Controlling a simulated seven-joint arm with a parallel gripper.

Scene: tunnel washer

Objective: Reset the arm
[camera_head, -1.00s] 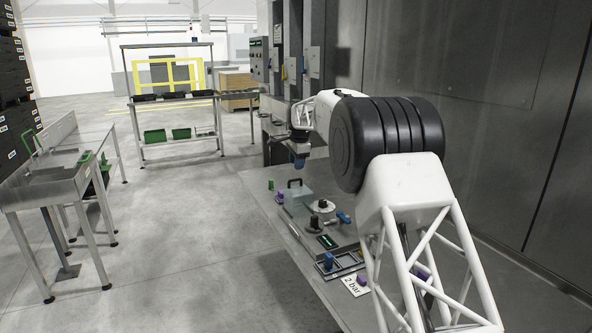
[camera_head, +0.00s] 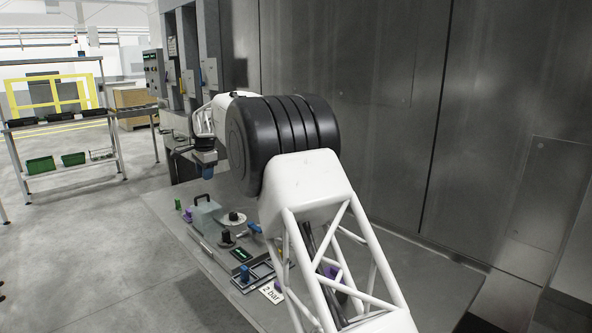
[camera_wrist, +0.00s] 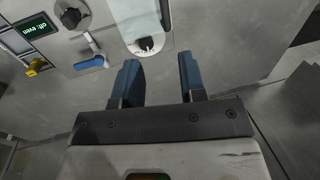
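My gripper (camera_wrist: 160,82) points down in the wrist view, its two blue fingers apart with nothing between them. In the head view my gripper (camera_head: 207,172) hangs over the far part of the metal bench, left of my large black arm joint. Beneath the fingers in the wrist view lies bare grey bench surface, with a black knob on a pale round plate (camera_wrist: 147,45) just beyond the fingertips.
The bench (camera_head: 170,210) carries a clear box with a black handle (camera_head: 204,215), black knobs, a blue lever (camera_wrist: 91,62), a green-lit display (camera_wrist: 23,30) and a "2 bar" card (camera_head: 271,293). Grey wall panels (camera_head: 360,120) stand to the right. Open floor lies left.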

